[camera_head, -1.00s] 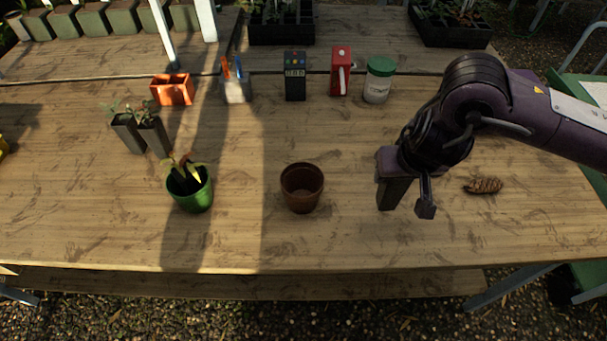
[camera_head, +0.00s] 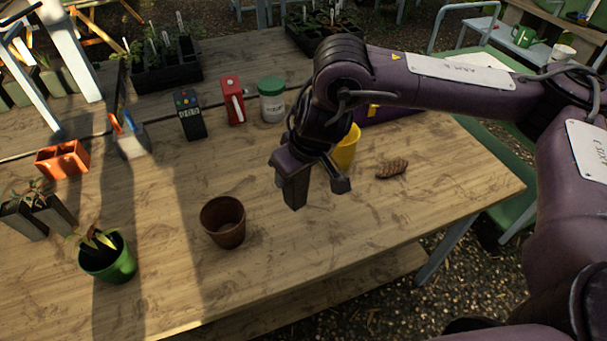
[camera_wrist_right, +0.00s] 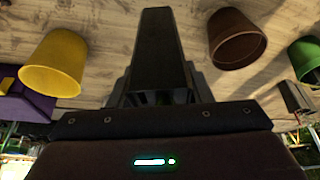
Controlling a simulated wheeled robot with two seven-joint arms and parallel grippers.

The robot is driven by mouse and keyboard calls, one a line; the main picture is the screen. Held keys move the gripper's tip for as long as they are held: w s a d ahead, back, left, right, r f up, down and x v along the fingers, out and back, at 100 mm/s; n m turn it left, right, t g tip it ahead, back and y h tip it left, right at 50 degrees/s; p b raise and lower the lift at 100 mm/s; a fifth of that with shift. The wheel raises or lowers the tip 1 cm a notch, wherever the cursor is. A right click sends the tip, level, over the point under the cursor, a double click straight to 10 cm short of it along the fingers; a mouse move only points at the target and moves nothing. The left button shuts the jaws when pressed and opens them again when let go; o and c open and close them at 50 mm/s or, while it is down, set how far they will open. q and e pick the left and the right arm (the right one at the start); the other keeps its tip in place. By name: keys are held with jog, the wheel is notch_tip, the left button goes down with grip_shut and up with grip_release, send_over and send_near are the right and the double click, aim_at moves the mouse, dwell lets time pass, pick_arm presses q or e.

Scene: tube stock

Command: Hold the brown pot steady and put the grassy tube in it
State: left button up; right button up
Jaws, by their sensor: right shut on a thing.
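The brown pot (camera_head: 223,222) stands upright and open on the table. It shows at the upper right of the wrist view (camera_wrist_right: 237,40). Two dark square tubes with plants (camera_head: 24,216) stand at the left edge of the head view; I cannot tell which is grassy. My right gripper (camera_head: 293,192) is above the table, right of the brown pot and apart from it. My left gripper is not in view.
A green pot (camera_head: 112,267) with leafy plants stands left of the brown pot. A yellow pot (camera_head: 347,150) is behind my right gripper, with a pine cone (camera_head: 391,168) beside it. An orange holder (camera_head: 62,159), handheld meter (camera_head: 189,115), red case (camera_head: 232,100) and jar (camera_head: 271,99) line the back.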

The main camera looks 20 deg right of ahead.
jog(key=w+a+r+n+g+y, duration=0.1)
jog(key=a+r+n+g, duration=0.1)
jog(key=a+n, duration=0.5)
jog(key=w+a+r+n+g+y, duration=0.2)
jog(key=a+n, duration=0.5)
jog(key=a, duration=0.2)
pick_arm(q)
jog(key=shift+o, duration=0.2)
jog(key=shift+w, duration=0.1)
